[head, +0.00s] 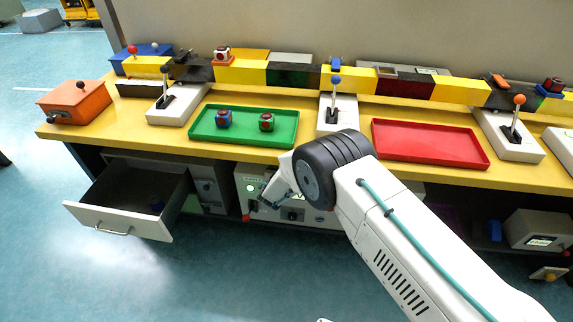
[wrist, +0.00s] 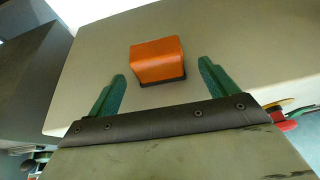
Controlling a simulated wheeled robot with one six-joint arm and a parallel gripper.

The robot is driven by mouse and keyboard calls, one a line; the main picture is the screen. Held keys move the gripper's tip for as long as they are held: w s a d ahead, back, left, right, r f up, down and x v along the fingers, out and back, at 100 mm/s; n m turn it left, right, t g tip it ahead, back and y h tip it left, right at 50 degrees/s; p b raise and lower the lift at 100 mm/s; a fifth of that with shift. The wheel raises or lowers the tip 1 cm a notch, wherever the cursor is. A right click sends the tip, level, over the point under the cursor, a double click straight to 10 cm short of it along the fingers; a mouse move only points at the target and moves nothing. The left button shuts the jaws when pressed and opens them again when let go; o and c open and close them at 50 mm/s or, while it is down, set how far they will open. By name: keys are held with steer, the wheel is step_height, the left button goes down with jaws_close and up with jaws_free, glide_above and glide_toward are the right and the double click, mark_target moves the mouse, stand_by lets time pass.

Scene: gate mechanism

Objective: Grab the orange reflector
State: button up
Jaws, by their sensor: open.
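The orange reflector (wrist: 157,58) is a small orange block with a dark base. It sits on a pale flat surface (wrist: 240,40) in the wrist view. My gripper (wrist: 162,74) is open, with its two green fingers apart, one to each side of the block in the picture. The block appears just beyond the fingertips, with no visible contact. In the head view my gripper (head: 268,196) is below the yellow tabletop, in front of a pale box (head: 295,214) with a green light. I cannot make out the reflector there.
The yellow tabletop (head: 340,152) overhangs the shelf area. An open white drawer (head: 125,215) juts out at left. A green tray (head: 285,138) with two small cubes, a red tray (head: 430,143) and lever boxes stand on top. The floor in front is clear.

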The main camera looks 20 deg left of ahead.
steer(key=x, duration=0.4)
steer(key=shift+w+r, duration=0.15)
steer(key=shift+c, duration=0.4)
steer(key=c, duration=1)
steer(key=shift+r, duration=0.1)
